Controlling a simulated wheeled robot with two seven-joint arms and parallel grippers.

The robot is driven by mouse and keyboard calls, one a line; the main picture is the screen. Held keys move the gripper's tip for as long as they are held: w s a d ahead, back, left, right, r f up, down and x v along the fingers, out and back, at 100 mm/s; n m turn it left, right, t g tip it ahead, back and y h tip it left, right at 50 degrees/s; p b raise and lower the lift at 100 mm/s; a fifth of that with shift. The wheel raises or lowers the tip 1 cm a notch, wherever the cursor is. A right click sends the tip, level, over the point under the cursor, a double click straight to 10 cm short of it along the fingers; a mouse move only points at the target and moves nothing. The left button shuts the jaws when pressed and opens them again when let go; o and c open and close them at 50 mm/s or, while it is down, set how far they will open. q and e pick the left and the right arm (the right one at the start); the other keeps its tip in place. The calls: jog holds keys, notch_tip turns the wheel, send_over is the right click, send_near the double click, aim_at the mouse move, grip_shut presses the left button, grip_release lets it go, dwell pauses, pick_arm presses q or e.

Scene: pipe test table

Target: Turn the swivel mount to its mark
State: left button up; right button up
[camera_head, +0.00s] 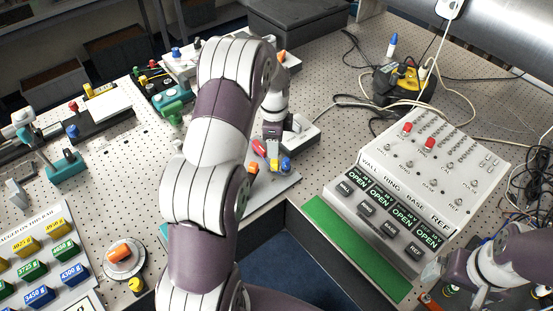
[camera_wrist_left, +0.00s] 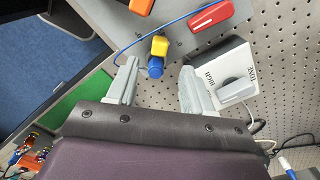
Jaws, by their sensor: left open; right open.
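A round grey disc with an orange block on top (camera_head: 122,254) sits at the lower left of the head view and may be the swivel mount; I cannot make out a mark. My left gripper (camera_head: 273,152) is over the middle of the table, far to the right of that disc. In the left wrist view the left gripper (camera_wrist_left: 160,88) is open. A blue knob (camera_wrist_left: 155,67) and a yellow block (camera_wrist_left: 160,46) show near and beyond its fingertips; no grip on them is visible. My right gripper (camera_head: 434,270) is at the lower right, partly cut off, below the labelled panel.
A white box with a grey knob (camera_wrist_left: 222,75) stands beside the left gripper's right finger. A red handle (camera_wrist_left: 209,16) lies beyond. A labelled white panel (camera_head: 470,165) stands at the right, cables behind it. A tray of coloured weights (camera_head: 84,234) is at lower left.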

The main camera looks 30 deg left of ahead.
aim_at(274, 161)
pick_arm(q)
notch_tip(274, 161, down, 8)
jog(key=shift+f+p, duration=0.15)
jog(key=shift+p, duration=0.8)
jog(key=shift+s, duration=0.1)
grip_shut()
